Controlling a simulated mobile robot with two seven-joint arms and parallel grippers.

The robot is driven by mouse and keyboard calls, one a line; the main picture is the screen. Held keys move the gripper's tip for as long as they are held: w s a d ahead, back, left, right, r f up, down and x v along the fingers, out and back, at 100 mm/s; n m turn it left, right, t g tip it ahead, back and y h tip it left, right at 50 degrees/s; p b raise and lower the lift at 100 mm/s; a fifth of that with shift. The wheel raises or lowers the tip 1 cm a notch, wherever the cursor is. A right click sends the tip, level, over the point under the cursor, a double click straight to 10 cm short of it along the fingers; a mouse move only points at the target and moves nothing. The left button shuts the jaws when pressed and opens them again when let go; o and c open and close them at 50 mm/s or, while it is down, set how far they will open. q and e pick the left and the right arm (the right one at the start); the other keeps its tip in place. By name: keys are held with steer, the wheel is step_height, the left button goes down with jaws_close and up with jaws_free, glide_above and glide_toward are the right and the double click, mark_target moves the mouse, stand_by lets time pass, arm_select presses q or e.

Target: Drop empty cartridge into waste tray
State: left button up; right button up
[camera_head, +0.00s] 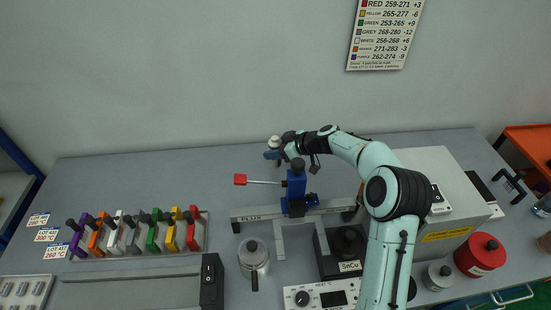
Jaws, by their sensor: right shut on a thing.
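My right gripper (279,146) is at the end of the pale green arm, high above the back of the bench and just left of the blue post. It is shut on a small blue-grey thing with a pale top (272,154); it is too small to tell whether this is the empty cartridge. A rack (206,233) at the left holds purple, orange, white, grey, green, yellow and red pieces (152,235). I cannot tell which thing is the waste tray. My left gripper is not in view.
A FLUX stand (243,215) with a blue post (296,188) and red-ended lever (240,180) stands below the gripper. A silver pot (253,260), a black SnCu unit (340,253) and a red drum (481,254) stand nearby. The back left of the bench is clear.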

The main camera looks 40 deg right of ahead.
steer(key=shift+f, duration=2.05)
steer(key=shift+f, duration=0.2)
steer(key=o, duration=1.2)
steer(key=shift+c, duration=0.2)
steer(key=shift+r, duration=0.1)
